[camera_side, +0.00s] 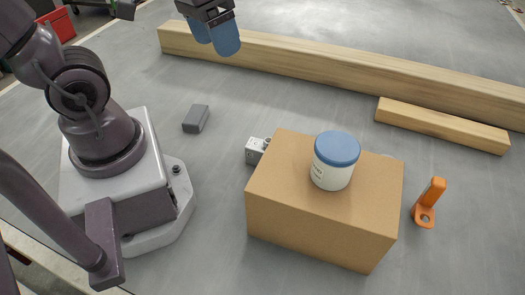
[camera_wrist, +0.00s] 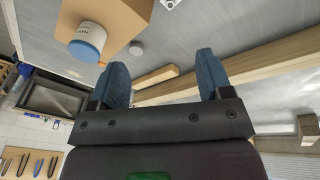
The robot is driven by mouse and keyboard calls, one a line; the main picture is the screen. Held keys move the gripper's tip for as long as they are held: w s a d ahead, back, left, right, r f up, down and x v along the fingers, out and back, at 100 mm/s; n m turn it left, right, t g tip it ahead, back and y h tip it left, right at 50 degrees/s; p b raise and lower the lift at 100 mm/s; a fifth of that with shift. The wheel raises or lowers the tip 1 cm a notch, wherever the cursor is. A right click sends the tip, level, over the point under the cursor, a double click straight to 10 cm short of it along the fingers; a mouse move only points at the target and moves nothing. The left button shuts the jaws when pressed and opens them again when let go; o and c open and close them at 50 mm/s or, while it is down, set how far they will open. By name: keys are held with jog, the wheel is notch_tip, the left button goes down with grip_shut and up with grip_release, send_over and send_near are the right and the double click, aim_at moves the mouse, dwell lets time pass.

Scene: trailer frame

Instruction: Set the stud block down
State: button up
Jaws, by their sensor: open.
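A small light-grey block with a round stud (camera_side: 256,150), which looks like the stud block, rests on the grey floor against or just behind the left back corner of the cardboard box. The box partly hides it, and I cannot tell whether they touch. My gripper (camera_side: 213,42) is high at the top of the side view, with blue fingers apart and nothing between them. It is well above the floor, up and left of the block. In the wrist view my gripper (camera_wrist: 162,72) also shows open and empty.
The cardboard box (camera_side: 300,232) carries a white jar with a blue lid (camera_side: 334,165). A dark grey block (camera_side: 196,119) lies left. A long timber beam (camera_side: 320,62) and short timber (camera_side: 440,125) lie behind. An orange bracket (camera_side: 430,203) stands right. Floor between beam and box is mostly clear.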

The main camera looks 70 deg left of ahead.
notch_tip(320, 180, down, 7)
jog(key=w+a+n+g+h, duration=0.1)
jog(key=n+g+h, duration=0.3)
jog(key=n+t+h, duration=0.8)
jog(key=n+t, duration=0.6)
jog(key=n, duration=0.6)
send_near(258, 144)
jog(key=shift+w+d+r, duration=0.2)
jog(key=shift+w+d, duration=0.2)
jog(key=shift+d, duration=0.15)
jog(key=shift+w+d+r, duration=0.2)
jog(key=shift+w+d, duration=0.2)
jog(key=shift+d, duration=0.15)
jog(key=shift+f+n+y, duration=0.3)
jog(key=shift+n, duration=0.2)
jog(key=shift+d+f+t, duration=0.1)
jog(key=shift+f+t, duration=0.05)
jog(key=shift+t, duration=0.15)
jog(key=x, duration=0.7)
jog(key=shift+w+d, duration=0.1)
grip_shut()
